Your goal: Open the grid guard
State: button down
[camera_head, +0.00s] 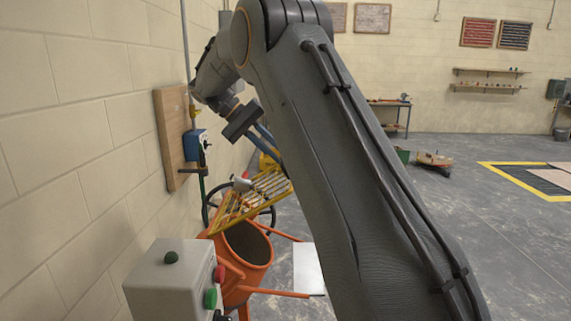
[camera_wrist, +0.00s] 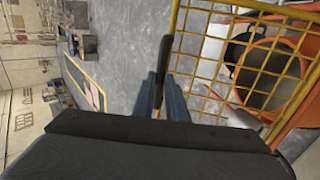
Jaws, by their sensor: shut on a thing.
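The yellow grid guard (camera_head: 268,187) stands tilted up over the mouth of the orange mixer drum (camera_head: 248,262), with an open gap beneath it. It also shows in the wrist view (camera_wrist: 174,40), with the drum (camera_wrist: 301,62) visible through its bars. My gripper (camera_head: 270,144) is at the guard's raised edge, partly hidden by my arm. In the wrist view, the blue fingers of my gripper (camera_wrist: 165,85) are shut on a dark handle (camera_wrist: 163,68) beside the guard's yellow edge bar.
A grey control box (camera_head: 168,282) with red and green buttons stands in front of the drum. A wooden board (camera_head: 172,125) with a blue switch box (camera_head: 194,143) is on the left wall. A wheel (camera_head: 209,208) is behind the guard. The floor to the right is mostly clear.

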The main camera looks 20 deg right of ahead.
jog(key=shift+w+a+r, duration=0.2)
jog(key=shift+w+a, duration=0.05)
jog(key=shift+a, duration=0.45)
jog(key=shift+w+a+r, duration=0.15)
jog(key=shift+w+a, duration=0.1)
jog(key=shift+a, duration=0.4)
jog(key=c, duration=2.1)
grip_release()
jog(key=o, duration=0.3)
jog(key=shift+w+a+f, duration=0.1)
jog(key=shift+w+a, duration=0.1)
jog(key=shift+a, duration=0.1)
jog(key=shift+o, duration=0.2)
jog(key=shift+d, duration=0.2)
jog(key=shift+s+d+r, duration=0.1)
jog(key=shift+r, duration=0.2)
